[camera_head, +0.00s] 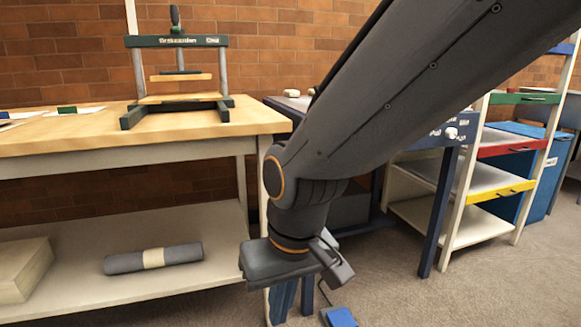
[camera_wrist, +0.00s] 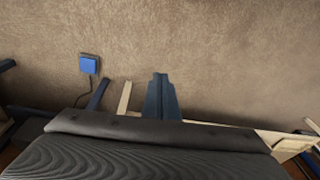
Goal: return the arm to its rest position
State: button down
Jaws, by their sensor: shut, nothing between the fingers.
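My arm reaches down from the upper right across the middle of the head view and ends low, in front of the workbench's right end. My gripper (camera_head: 284,302) hangs below the wrist and points toward the floor. In the wrist view the gripper (camera_wrist: 160,97) shows as two blue-grey fingers pressed together, with nothing between them. The gripper is empty and apart from the workbench (camera_head: 150,139). My dark arm covers part of the view behind it.
A shelf rack (camera_head: 500,148) stands right. A blue pedal (camera_head: 341,317) lies on the floor, also in the wrist view (camera_wrist: 88,65). Carpet is clear at lower right.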

jog(key=s+r+n+g+p, duration=0.1)
jog(key=s+r+n, duration=0.15)
jog(key=s, duration=0.65)
jog(key=d+r+m+p, duration=0.3)
jog(key=d+r+p, duration=0.7)
jog(key=r+p, duration=0.4)
jog(key=d+r+m+h+p, duration=0.1)
jog(key=d+r+m+p, duration=0.3)
jog(key=d+r+p, duration=0.7)
notch_tip(320, 180, up, 4)
jog(key=p, duration=1.2)
jog(key=shift+f+h, duration=0.2)
jog(key=shift+h, duration=0.1)
